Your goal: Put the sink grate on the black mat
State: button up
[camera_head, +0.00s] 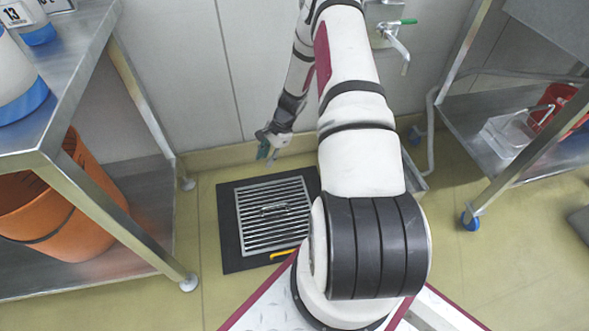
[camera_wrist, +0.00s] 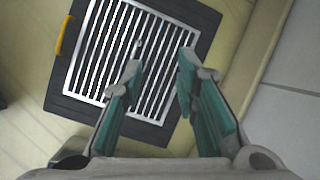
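The sink grate (camera_head: 254,238) is a square silver grille with parallel bars and a small handle in its middle. It lies flat on the black mat (camera_head: 228,239), with a dark border of mat around it. In the wrist view the grate (camera_wrist: 100,56) and the mat (camera_wrist: 203,17) lie beyond the fingers. My gripper (camera_head: 270,155) hangs above the floor near the back edge of the mat. In the wrist view my gripper (camera_wrist: 160,72) has its green-padded fingers apart, with nothing between them. My gripper is clear of the grate.
A yellow handle (camera_head: 283,255) sits at the mat's front edge. A metal shelf (camera_head: 140,225) with an orange bucket (camera_head: 60,215) stands at the left. Another metal shelf (camera_head: 480,130) stands at the right. A tiled wall (camera_head: 180,70) with a green-handled tap (camera_head: 398,42) is behind.

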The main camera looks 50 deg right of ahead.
jog(key=a+r+n+g, duration=0.1)
jog(key=a+r+n, duration=0.35)
jog(key=r, duration=0.85)
jog(key=a+r+n, duration=0.4)
jog(key=a+r, duration=0.2)
jog(key=r, duration=0.7)
jog(key=s+a+r+n+g+h, duration=0.1)
jog(key=s+a+r+n, duration=0.1)
jog(key=s+a+r, duration=0.35)
jog(key=s+a+r+n+h, duration=0.1)
jog(key=s+a+r+n, duration=0.2)
jog(key=s+r, duration=0.45)
jog(key=s+a+r+n+h, duration=0.1)
jog(key=s+a+r+n, duration=0.1)
jog(key=s, duration=0.8)
jog(key=s+a+r+n+h, duration=0.1)
jog(key=s+r+n, duration=0.3)
jog(key=s, duration=0.7)
jog(key=shift+s+a+r, duration=0.15)
jog(key=shift+a+r, duration=0.25)
jog(key=shift+a, duration=0.1)
notch_tip(320, 180, up, 36)
jog(key=t+p, duration=0.3)
jog(key=p, duration=3.1)
jog(key=shift+d+n+t, duration=0.15)
jog(key=shift+n+t, duration=0.2)
jog(key=shift+t, duration=0.05)
